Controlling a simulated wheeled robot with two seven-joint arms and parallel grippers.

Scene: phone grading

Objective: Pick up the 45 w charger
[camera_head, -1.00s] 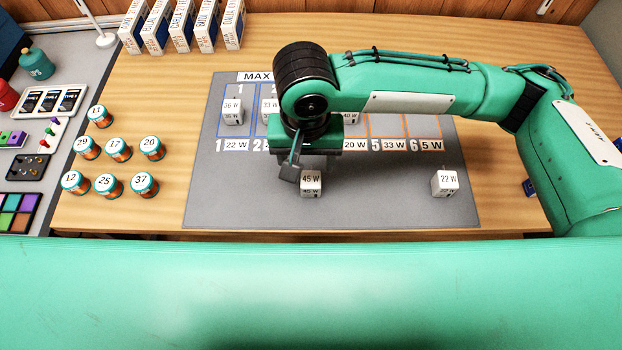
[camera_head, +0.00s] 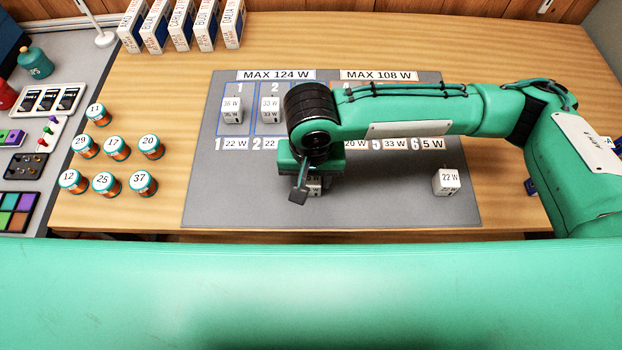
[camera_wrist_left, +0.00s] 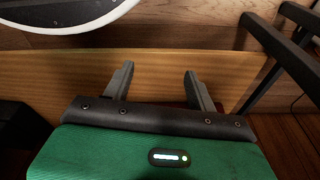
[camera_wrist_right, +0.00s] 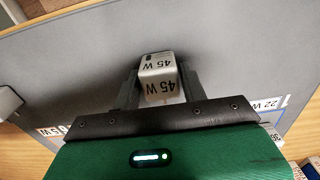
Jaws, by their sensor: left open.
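The 45 W charger (camera_wrist_right: 160,78) is a small white block with "45 W" on its faces. In the right wrist view it stands between the two fingers of my right gripper (camera_wrist_right: 159,75), with little or no gap at its sides. I cannot tell whether the fingers press on it. In the head view my right gripper (camera_head: 302,190) hides most of the charger (camera_head: 315,186), which is at the front of the grey mat (camera_head: 240,200). My left gripper (camera_wrist_left: 159,72) is open and empty in its wrist view, away from the charger.
A 22 W charger (camera_head: 446,181) stands to the right on the mat. Two more chargers, one at slot 1 (camera_head: 232,110) and one at slot 2 (camera_head: 270,109), stand behind. Several numbered jars (camera_head: 117,148) are left of the mat. Boxes (camera_head: 182,26) line the back.

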